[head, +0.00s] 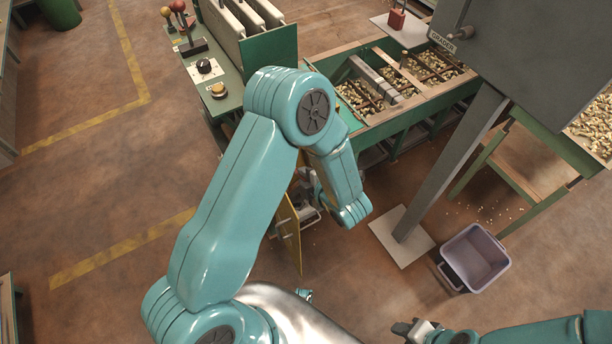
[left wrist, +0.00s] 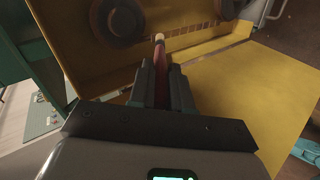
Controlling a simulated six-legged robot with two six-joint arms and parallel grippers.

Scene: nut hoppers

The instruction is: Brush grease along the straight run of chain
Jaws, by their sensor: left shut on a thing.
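My left gripper (left wrist: 161,75) is shut on a brush (left wrist: 160,58) with a reddish handle, which points away from the wrist. Its pale tip appears close to the lower left part of the straight run of chain (left wrist: 193,29); I cannot tell whether they touch. The chain runs between two dark sprockets, one at left (left wrist: 117,22) and one at upper right (left wrist: 230,8), inside a yellow housing (left wrist: 70,45). In the head view my left forearm mostly hides the left gripper (head: 306,196), and the chain is hidden. My right gripper (head: 412,329) is at the bottom edge, its jaws unclear.
A yellow panel (head: 288,238) stands out beside the left gripper. Green hoppers (head: 385,122) with nuts lie behind. A grey post (head: 450,165) on a pale floor plate and a grey bin (head: 474,258) stand to the right.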

